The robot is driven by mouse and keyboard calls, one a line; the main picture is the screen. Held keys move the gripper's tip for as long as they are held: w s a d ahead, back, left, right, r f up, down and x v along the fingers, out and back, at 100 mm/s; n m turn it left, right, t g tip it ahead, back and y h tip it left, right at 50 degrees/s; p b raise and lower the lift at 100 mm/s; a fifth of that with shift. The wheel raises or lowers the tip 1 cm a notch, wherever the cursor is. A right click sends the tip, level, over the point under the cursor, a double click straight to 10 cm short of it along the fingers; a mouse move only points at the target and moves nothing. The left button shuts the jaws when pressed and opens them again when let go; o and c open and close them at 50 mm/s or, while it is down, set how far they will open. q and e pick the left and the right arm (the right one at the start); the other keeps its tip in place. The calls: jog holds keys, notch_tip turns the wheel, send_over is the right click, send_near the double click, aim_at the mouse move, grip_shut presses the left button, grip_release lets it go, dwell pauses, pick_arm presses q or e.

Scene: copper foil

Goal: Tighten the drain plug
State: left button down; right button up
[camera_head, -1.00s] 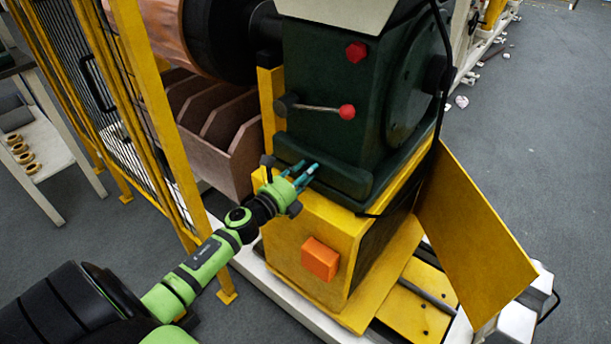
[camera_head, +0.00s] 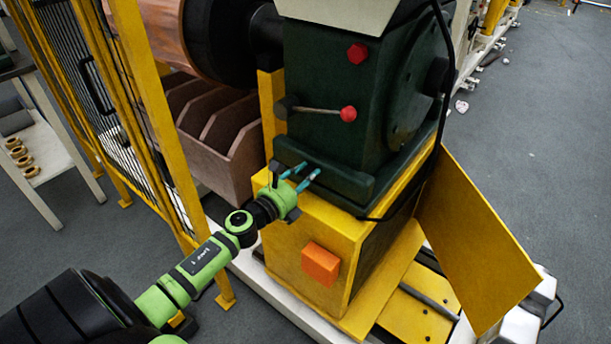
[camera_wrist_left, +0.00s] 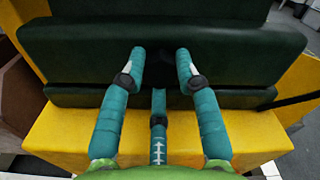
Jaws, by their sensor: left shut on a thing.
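The drain plug shows only as a small dark shape (camera_wrist_left: 172,74) between my fingertips in the left wrist view, low on the front of the dark green gearbox housing (camera_head: 330,105). Its outline is hard to tell against the dark housing. My left gripper (camera_head: 306,176) has teal fingers, which reach to the housing's lower ledge. In the head view the plug is hidden by the fingers. My right gripper is not in view.
The housing stands on a yellow base (camera_head: 300,235) with an orange block (camera_head: 320,264) on its front. A lever with a red knob (camera_head: 348,114) sits above my gripper. A yellow mesh fence (camera_head: 95,90) stands left, and a slanted yellow panel (camera_head: 475,235) right.

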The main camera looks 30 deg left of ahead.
pick_arm(q)
jog(key=c, duration=0.9)
grip_release()
jog(key=shift+w+a+r, duration=0.1)
jog(key=shift+a+r, duration=0.2)
jog(key=shift+r, duration=0.25)
jog(key=shift+d+f, duration=0.1)
jog(key=shift+f, duration=0.05)
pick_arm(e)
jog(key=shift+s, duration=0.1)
pick_arm(q)
jog(key=shift+s+f, duration=0.15)
jog(key=shift+s, duration=0.05)
jog(key=s, duration=1.1)
jog(key=shift+s+a, duration=0.35)
jog(key=shift+a, duration=0.1)
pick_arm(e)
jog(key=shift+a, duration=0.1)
